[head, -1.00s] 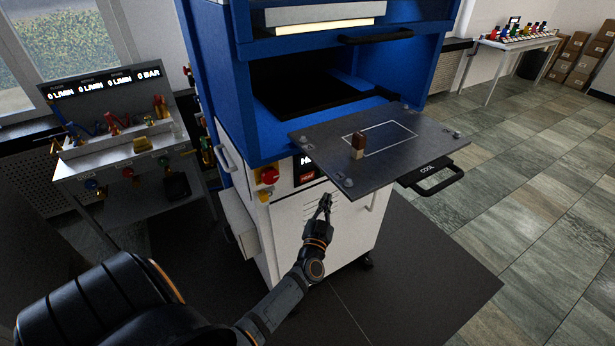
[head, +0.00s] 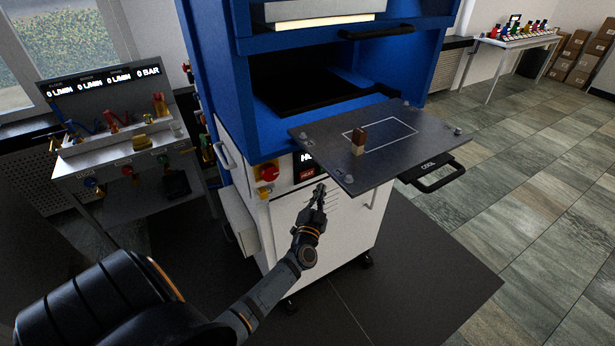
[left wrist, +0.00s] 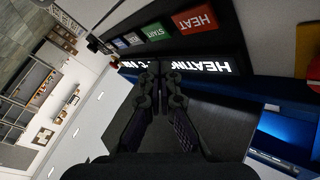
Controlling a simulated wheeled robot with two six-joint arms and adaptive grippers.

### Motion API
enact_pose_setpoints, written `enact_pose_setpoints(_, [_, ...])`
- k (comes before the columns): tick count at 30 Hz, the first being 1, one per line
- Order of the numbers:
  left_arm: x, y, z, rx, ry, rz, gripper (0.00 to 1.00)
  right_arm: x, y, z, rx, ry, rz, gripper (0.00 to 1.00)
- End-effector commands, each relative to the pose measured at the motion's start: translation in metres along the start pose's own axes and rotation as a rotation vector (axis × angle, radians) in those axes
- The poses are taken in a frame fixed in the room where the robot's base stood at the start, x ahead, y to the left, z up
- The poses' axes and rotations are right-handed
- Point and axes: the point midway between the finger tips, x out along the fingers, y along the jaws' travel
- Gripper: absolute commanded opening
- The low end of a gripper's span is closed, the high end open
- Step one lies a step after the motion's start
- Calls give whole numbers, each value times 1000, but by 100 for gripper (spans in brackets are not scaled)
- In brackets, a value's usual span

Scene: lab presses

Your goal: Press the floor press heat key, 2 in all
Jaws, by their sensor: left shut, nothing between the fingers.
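The blue and white floor press (head: 325,225) stands ahead of me. Its red heat key (head: 306,172) sits under a dark display on the front panel, left of the pulled-out plate. In the left wrist view the red HEAT key (left wrist: 197,20) shows at the top, beside a green START key (left wrist: 155,32). The lit display (left wrist: 190,67) there seems to read "HEATING", inverted. My left gripper (head: 319,187) is shut and empty, just below and right of the heat key; its closed fingers also show in the left wrist view (left wrist: 160,80). I see no contact with the key.
A red knob (head: 268,174) is left of the heat key. A gas panel bench (head: 125,155) stands at left.

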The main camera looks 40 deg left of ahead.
Motion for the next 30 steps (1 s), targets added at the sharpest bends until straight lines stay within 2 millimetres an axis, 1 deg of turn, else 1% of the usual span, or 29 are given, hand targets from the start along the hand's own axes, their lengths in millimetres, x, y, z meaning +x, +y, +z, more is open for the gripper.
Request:
enact_pose_setpoints(1, [5,-2,6,3,3,0,0,5,0,0,0,0,0,0])
enact_pose_setpoints(4, [15,-10,13,2,1,1,0,10,-1,1,0,0,0,0])
enact_pose_setpoints(6, [22,-15,15,2,1,1,0,6,-1,1,0,0,0,0])
enact_pose_setpoints(12, [32,-23,23,0,-1,0,0,6,-1,1,0,0,0,0])
enact_pose_setpoints(30, [34,-25,25,0,-1,0,0,6,0,1,0,0,0,0])
